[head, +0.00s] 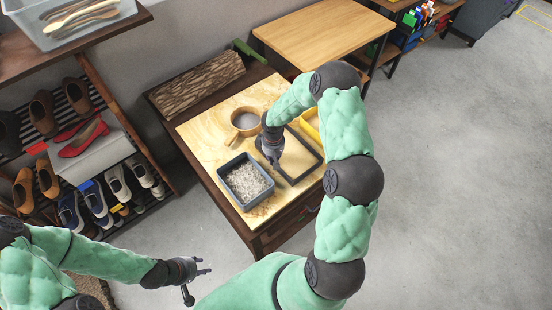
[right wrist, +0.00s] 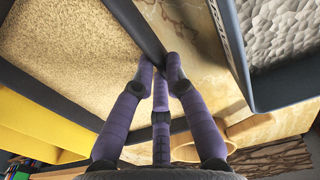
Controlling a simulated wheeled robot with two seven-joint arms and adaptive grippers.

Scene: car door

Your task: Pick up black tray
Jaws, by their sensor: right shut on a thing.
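The black tray (head: 308,172) lies on the light wooden board of the table, with a beige grainy surface inside its thin dark rim. Its rim (right wrist: 135,28) crosses the right wrist view. My right gripper (head: 273,161) points down at the tray's left side. In the right wrist view its purple fingers (right wrist: 162,78) are shut on the rim, which passes between them. Whether the tray touches the board is unclear. My left gripper (head: 201,270) is open and empty, low over the floor and away from the table.
A dark grey tray (head: 263,192) of pale granules stands close to the left. A wooden pan (head: 246,120) stands behind, and a yellow tray (head: 309,127) stands behind on the right. A log (head: 200,84) lies at the table's back. A shoe rack (head: 85,150) stands left; floor at right is clear.

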